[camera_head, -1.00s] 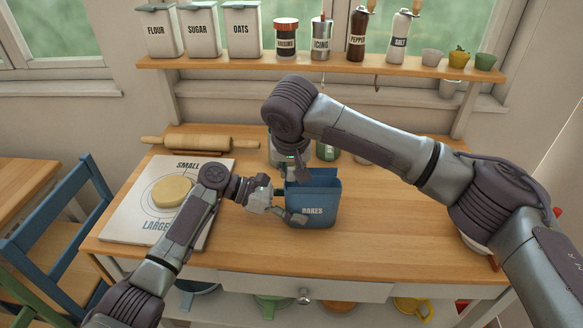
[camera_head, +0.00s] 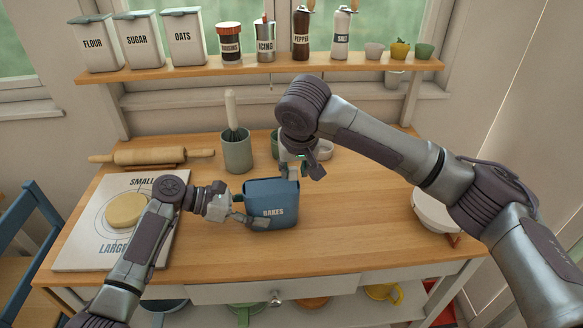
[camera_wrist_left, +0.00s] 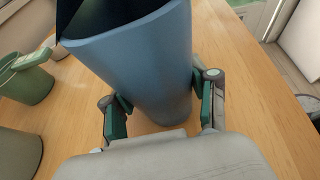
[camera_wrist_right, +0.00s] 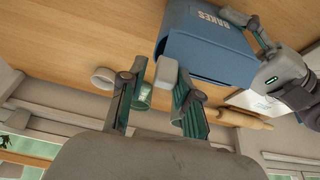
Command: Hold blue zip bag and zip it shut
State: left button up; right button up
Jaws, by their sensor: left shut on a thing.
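The blue zip bag (camera_head: 272,210), marked BAKES, stands upright on the worktop. Its mouth looks open, with a dark inside showing in the left wrist view (camera_wrist_left: 150,50). My left gripper (camera_head: 238,211) is shut on the bag's left side, one finger on each face. My right gripper (camera_head: 300,168) is at the bag's upper right corner. In the right wrist view its fingers (camera_wrist_right: 157,85) are apart.
A green-grey pot with a whisk (camera_head: 237,150) and small bowls stand behind the bag. A rolling pin (camera_head: 150,156) and a board with a dough disc (camera_head: 127,210) lie at left. A white bowl (camera_head: 434,210) is at right. The worktop's front right is clear.

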pick_arm(q)
jog(key=shift+f, duration=0.2)
pick_arm(e)
jog(key=shift+o, duration=0.9)
jog(key=v, duration=1.2)
pick_arm(q)
jog(key=o, duration=1.2)
jog(key=shift+r, duration=0.1)
